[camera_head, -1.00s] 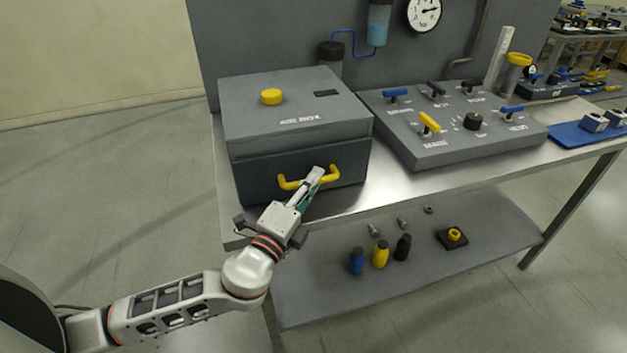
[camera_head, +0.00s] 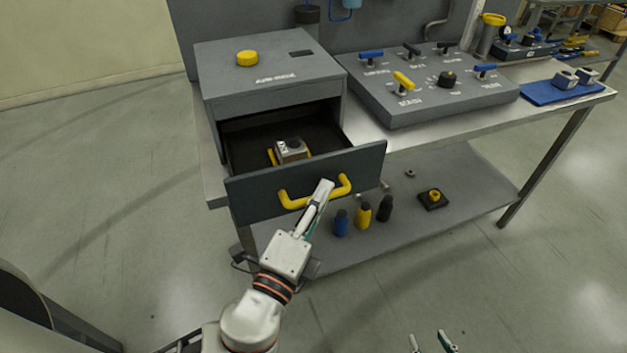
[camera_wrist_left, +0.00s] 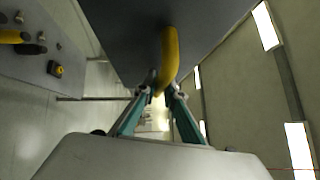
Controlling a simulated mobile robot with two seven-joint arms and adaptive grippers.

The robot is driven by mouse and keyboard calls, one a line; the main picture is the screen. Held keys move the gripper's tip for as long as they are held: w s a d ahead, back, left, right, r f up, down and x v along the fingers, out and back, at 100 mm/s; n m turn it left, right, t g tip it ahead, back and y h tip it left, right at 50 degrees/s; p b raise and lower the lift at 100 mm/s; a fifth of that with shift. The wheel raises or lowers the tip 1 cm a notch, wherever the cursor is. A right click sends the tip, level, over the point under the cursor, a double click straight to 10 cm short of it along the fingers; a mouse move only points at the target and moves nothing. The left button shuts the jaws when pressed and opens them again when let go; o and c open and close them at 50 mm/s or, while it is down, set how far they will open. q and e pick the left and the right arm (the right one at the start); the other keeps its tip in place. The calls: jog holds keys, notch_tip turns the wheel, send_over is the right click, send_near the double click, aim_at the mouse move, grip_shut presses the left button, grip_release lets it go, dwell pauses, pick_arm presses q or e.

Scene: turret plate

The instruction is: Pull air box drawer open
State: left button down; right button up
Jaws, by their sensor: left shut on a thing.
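The air box (camera_head: 262,75) is a grey box on the metal table. Its drawer (camera_head: 362,172) is pulled far out, with its dark inside in view. A small metal block with yellow parts (camera_head: 291,150) lies in the drawer. My left gripper (camera_head: 322,190) is shut on the yellow handle (camera_head: 290,203) on the drawer front. In the left wrist view the handle (camera_wrist_left: 170,50) runs between the two fingertips (camera_wrist_left: 163,90). My right gripper (camera_head: 431,342) shows only its fingertips at the bottom edge, apart and empty.
A grey valve panel (camera_head: 425,105) stands on the table right of the air box. A blue mat (camera_head: 540,94) with metal blocks lies farther right. Several bottles, including a yellow one (camera_head: 363,215), stand on the lower shelf (camera_head: 460,165). The floor in front is clear.

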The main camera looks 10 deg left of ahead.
pick_arm(q)
jog(key=shift+s+d, duration=0.4)
jog(key=shift+s, duration=0.2)
jog(key=c, duration=2.4)
grip_release()
jog(key=shift+o, duration=0.2)
jog(key=shift+s, duration=0.1)
jog(key=v, duration=1.1)
jog(key=shift+s, duration=0.4)
jog(key=shift+a+f, duration=0.1)
jog(key=shift+f, duration=0.05)
